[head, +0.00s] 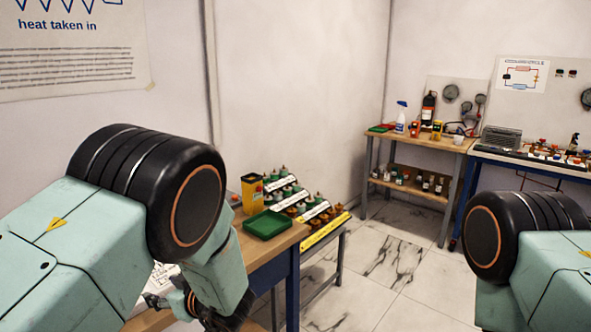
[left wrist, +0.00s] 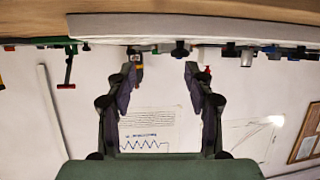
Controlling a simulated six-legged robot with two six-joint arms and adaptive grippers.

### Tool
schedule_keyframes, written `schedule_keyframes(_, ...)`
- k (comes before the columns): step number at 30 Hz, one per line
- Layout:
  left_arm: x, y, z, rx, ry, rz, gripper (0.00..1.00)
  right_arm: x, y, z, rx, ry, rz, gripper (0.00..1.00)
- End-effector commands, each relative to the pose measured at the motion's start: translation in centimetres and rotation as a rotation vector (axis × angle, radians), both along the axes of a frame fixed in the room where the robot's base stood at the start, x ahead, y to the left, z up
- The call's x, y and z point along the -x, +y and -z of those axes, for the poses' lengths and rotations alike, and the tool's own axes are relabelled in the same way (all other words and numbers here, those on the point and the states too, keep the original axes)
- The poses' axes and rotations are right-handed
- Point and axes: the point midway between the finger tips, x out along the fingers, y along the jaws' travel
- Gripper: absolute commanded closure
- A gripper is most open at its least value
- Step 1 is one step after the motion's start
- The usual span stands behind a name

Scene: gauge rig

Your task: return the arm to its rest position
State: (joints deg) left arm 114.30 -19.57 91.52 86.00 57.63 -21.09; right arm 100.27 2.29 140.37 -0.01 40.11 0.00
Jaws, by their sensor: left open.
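My left arm comes in from the left in the head view, its black joint in front and its forearm bent down over a wooden bench (head: 270,246). My left gripper (head: 168,303) shows only partly there, low at the bottom edge beside the bench. In the left wrist view the left gripper (left wrist: 162,76) has its two dark fingers spread wide, with nothing between them. That view is upside down, with a wall poster (left wrist: 158,130) behind the fingers. My right arm shows at the lower right of the head view; its gripper is out of the picture.
On the bench are a green tray (head: 268,224) and a yellow box (head: 252,194). A stepped rack (head: 325,232) of green and brown fittings stands beside it. A wooden shelf table (head: 415,142) and a blue-framed bench (head: 530,160) stand farther back. The marble floor (head: 385,262) between is clear.

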Motion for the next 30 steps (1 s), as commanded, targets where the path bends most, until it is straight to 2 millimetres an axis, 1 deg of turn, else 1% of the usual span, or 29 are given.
schedule_keyframes(5,1.4,0.2,3.4,-0.008,0.099,0.164,0.47,0.0,0.0,0.4,0.000,0.000,0.000,1.00)
schedule_keyframes(8,3.0,0.1,6.2,0.006,0.184,0.268,0.47,0.0,0.0,0.8,0.000,0.000,0.000,1.00)
schedule_keyframes(11,5.4,-0.1,9.1,0.033,0.279,0.367,0.47,0.0,0.0,1.1,0.000,0.000,0.000,1.00)
schedule_keyframes(14,8.6,-0.5,12.4,0.076,0.389,0.462,0.47,0.0,0.0,1.6,0.000,0.000,0.000,1.00)
schedule_keyframes(17,12.8,-1.1,15.7,0.137,0.514,0.561,0.47,0.0,0.0,2.1,0.000,0.000,0.000,1.00)
schedule_keyframes(18,14.9,-1.4,17.0,0.168,0.570,0.600,0.47,0.0,0.0,2.3,0.000,0.000,0.000,1.00)
schedule_keyframes(20,18.3,-2.0,18.9,0.220,0.654,0.657,0.47,0.0,0.0,2.7,0.000,0.000,0.000,1.00)
schedule_keyframes(21,20.6,-2.3,19.9,0.259,0.709,0.692,0.47,0.0,0.0,3.0,0.000,0.000,0.000,1.00)
schedule_keyframes(22,22.5,-2.6,20.7,0.287,0.752,0.720,0.47,0.0,0.0,3.2,0.000,0.000,0.000,1.00)
schedule_keyframes(23,24.3,-2.9,21.3,0.317,0.791,0.743,0.47,0.0,0.0,3.4,0.000,0.000,0.000,1.00)
schedule_keyframes(24,26.7,-3.4,22.0,0.358,0.843,0.774,0.47,0.0,0.0,3.6,0.000,0.000,0.000,1.00)
schedule_keyframes(26,30.3,-4.0,22.8,0.418,0.916,0.816,0.47,0.0,0.0,4.0,0.000,0.000,0.000,1.00)
schedule_keyframes(27,32.4,-4.4,23.2,0.456,0.957,0.842,0.47,0.0,0.0,4.3,0.000,0.000,0.000,1.00)
schedule_keyframes(30,37.0,-5.2,23.7,0.535,1.040,0.883,0.47,0.0,0.0,4.9,0.000,0.000,0.000,1.00)
